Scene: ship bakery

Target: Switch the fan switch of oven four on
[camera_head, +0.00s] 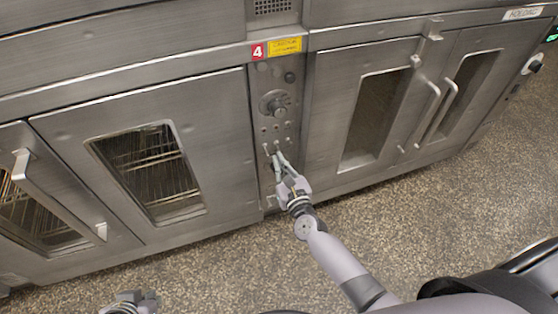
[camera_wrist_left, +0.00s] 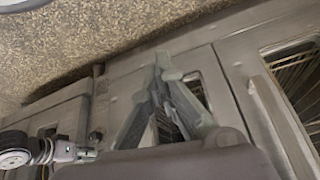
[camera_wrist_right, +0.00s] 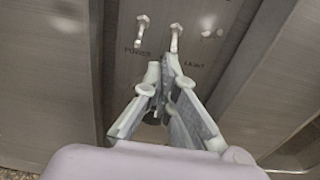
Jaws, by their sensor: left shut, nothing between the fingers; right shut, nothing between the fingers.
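Oven four's control panel (camera_head: 274,80) stands between two oven doors, under a red label with a white 4 (camera_head: 258,51). It has a large round knob (camera_head: 275,103) and several small toggle switches below it. My right gripper (camera_head: 278,155) is shut and empty, its tips at the lower switches. In the right wrist view, two metal toggles, one left (camera_wrist_right: 142,22) and one right (camera_wrist_right: 176,36), stand just beyond the fingertips (camera_wrist_right: 165,62). The labels there look like POWER and LIGHT; I cannot identify the fan switch. My left gripper (camera_wrist_left: 160,62) is shut and empty, away from the panel.
Steel oven doors with windows flank the panel, left (camera_head: 150,165) and right (camera_head: 372,115). Bar handles stick out from the doors, including one pair (camera_head: 436,110) at the right. The speckled floor (camera_head: 430,205) in front is clear.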

